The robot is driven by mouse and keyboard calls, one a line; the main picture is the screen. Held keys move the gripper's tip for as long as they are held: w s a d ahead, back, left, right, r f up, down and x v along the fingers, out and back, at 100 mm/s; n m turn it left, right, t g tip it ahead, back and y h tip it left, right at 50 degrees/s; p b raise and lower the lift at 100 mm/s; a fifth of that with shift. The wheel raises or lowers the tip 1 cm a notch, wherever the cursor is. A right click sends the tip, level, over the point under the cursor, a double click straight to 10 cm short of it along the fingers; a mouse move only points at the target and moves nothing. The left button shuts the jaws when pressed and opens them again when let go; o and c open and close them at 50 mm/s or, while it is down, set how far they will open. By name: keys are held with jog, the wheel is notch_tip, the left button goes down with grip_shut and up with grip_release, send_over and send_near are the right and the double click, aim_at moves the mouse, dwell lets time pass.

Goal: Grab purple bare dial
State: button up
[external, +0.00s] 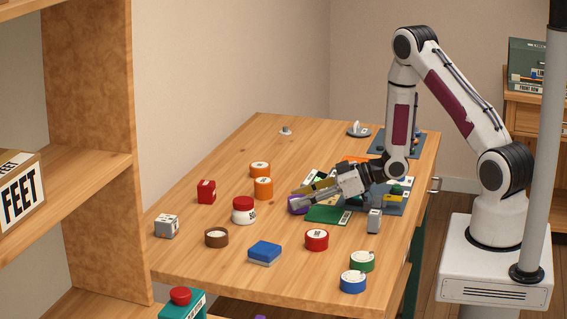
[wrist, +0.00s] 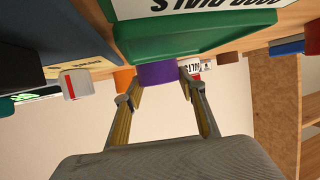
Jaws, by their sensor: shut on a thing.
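The purple dial (external: 297,206) is on the wooden table, at the tips of my gripper (external: 303,198) and beside a green card or tray (external: 327,215). In the wrist view, the purple dial (wrist: 158,74) sits between the two fingertips of my gripper (wrist: 158,88). The fingers are shut on it, one on each side. Part of the dial is hidden behind the fingers in the external view. I cannot tell whether it is clear of the table.
Orange dials (external: 263,188), a white jar with a red lid (external: 243,210), a red dial (external: 316,240), a blue block (external: 264,252) and a grey block (external: 374,221) stand around the gripper. The table's left back area is mostly clear.

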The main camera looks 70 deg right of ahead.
notch_tip(320, 180, up, 9)
jog(key=shift+r, duration=0.2)
dwell(0.6)
jog(key=shift+w, duration=0.15)
dwell(0.5)
